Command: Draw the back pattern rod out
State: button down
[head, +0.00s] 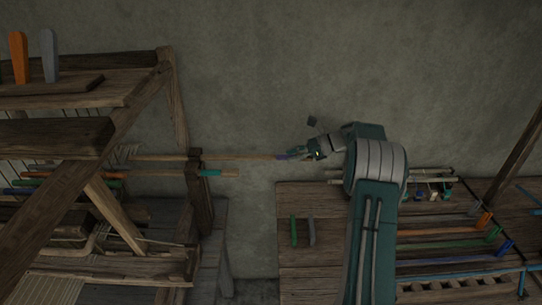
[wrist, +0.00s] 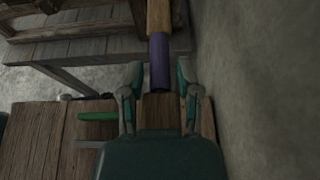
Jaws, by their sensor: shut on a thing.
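The back pattern rod (head: 240,156) is a thin wooden rod with a purple band near its right end. It runs level from the loom's frame on the left, past an upright post, to my gripper. My gripper (head: 291,154) is shut on the rod at its purple end, in the open space between the loom and the bench. In the wrist view the purple band (wrist: 160,60) lies between the two fingers of my gripper (wrist: 160,84), and the bare wood (wrist: 158,16) continues beyond it. The rod's far end is hidden among the loom's parts.
A second rod with a teal band (head: 211,173) sticks out past the loom's post (head: 200,190), just nearer than the held rod. The wooden bench (head: 330,262) at right carries a green piece (head: 294,232), a grey piece (head: 312,232) and several coloured rods. The wall is close behind.

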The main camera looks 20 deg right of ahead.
jog(key=shift+s+d, duration=0.35)
jog(key=shift+d, duration=0.6)
jog(key=shift+s+d, duration=0.3)
jog(key=shift+d, duration=0.6)
jog(key=shift+a, duration=0.1)
jog(key=c, duration=0.5)
grip_release()
jog(key=shift+c, duration=0.2)
jog(key=shift+d, duration=0.3)
jog(key=v, duration=1.2)
